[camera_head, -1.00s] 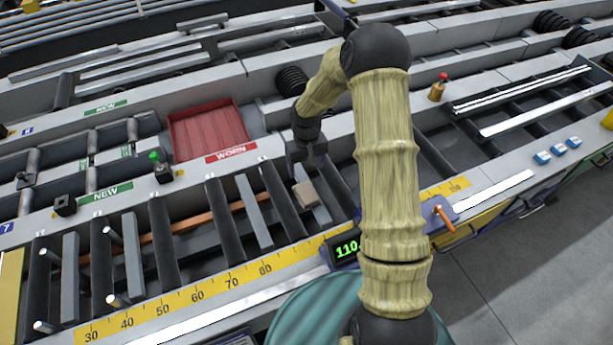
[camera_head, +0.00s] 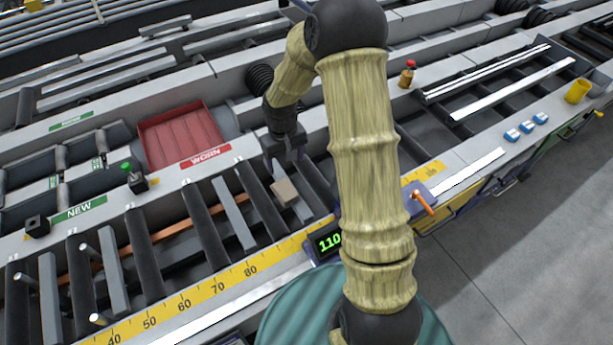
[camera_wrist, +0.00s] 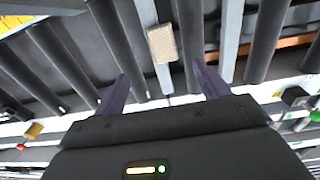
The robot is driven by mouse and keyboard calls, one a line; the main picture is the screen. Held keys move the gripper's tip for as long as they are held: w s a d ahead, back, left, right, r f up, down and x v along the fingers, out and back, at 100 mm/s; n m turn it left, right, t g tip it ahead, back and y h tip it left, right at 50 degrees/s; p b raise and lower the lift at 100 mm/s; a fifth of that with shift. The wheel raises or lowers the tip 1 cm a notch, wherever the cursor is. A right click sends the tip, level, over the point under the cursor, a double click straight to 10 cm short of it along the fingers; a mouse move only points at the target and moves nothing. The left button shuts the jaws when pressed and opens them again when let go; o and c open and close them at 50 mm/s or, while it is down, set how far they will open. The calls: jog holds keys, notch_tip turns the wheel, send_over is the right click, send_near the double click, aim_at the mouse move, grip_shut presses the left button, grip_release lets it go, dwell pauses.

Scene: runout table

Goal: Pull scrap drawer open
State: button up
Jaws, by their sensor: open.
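Drawer fronts with bar handles show under the table's right front edge in the head view: a yellow one (camera_head: 436,222), a blue one and a green one (camera_head: 558,152). I cannot read which is the scrap drawer. My gripper (camera_head: 279,172) is over the rollers, far left of these drawers and on the other side of my arm. In the wrist view my gripper (camera_wrist: 160,76) has its two purple fingers spread, with nothing between them. A small tan block (camera_head: 285,191) lies on a grey slat just beyond the fingertips; it also shows in the wrist view (camera_wrist: 162,44).
A red WORN tray (camera_head: 180,138) is behind the rollers. A yellow ruler strip (camera_head: 215,287) runs along the front edge, with a display (camera_head: 328,241) and an orange-handled clamp (camera_head: 421,200). Blue-and-white blocks (camera_head: 526,127) and a yellow cup (camera_head: 577,91) stand at right. The floor at right is clear.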

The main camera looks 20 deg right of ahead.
jog(key=s+r+m+t, duration=0.1)
jog(key=s+r, duration=0.5)
jog(key=s, duration=0.3)
jog(key=s+d+r+m+t, duration=0.1)
jog(key=s+r, duration=0.4)
jog(key=s, duration=0.4)
jog(key=shift+d+r, duration=0.2)
jog(key=shift+r, duration=0.2)
jog(key=c, duration=1)
